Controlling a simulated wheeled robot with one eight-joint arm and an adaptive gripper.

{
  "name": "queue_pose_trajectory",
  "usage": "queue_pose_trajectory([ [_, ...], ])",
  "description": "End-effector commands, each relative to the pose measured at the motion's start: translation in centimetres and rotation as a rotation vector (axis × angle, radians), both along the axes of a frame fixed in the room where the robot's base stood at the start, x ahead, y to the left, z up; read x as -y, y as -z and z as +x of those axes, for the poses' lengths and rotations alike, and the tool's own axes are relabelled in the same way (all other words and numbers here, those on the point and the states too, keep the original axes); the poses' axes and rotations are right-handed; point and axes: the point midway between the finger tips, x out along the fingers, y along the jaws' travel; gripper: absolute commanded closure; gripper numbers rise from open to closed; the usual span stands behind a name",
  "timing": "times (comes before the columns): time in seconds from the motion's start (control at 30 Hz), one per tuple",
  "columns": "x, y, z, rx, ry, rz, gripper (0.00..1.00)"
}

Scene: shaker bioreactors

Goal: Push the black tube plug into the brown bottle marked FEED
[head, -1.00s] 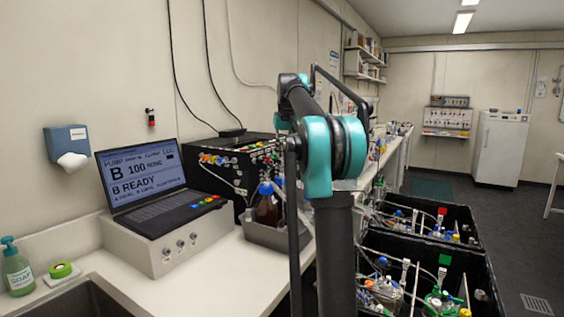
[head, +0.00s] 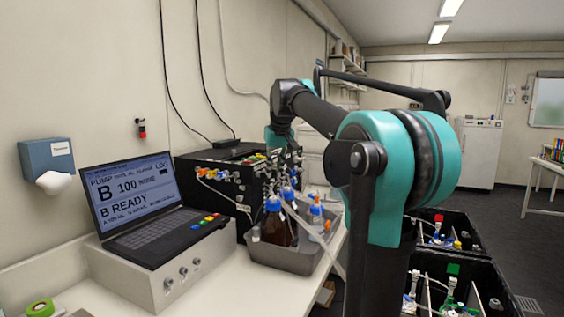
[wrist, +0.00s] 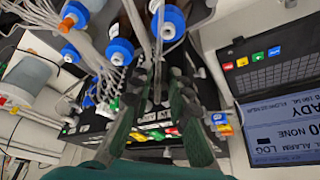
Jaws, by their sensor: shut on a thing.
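A brown bottle (head: 274,230) with a blue cap stands upright in a grey tray (head: 270,262) on the bench. A second blue cap (head: 288,194) shows behind it. No FEED marking can be read. In the wrist view my gripper (wrist: 158,72) is shut, its dark green fingers closing on a thin piece with a grey tube (wrist: 158,22) running from it. The black plug itself is too small to make out. The fingertips are close to a blue cap (wrist: 172,22); whether they touch cannot be told. In the head view my gripper is largely hidden among bottles and tubing.
A clear bottle (head: 316,216) with an orange fitting stands in the same tray. A black pump box (head: 215,190) with coloured fittings is behind, and a laptop-like console (head: 135,205) is to the left. Loose tubes hang around the caps. Black crates (head: 445,275) stand at right.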

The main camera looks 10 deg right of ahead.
Motion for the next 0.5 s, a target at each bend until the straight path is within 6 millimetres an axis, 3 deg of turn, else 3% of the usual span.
queue_pose_trajectory([
  [0.13,-0.5,0.4,-0.9,0.0,-0.009,0.0,0.96],
  [0.5,-0.6,2.5,-1.0,0.0,-0.009,0.0,0.96],
])
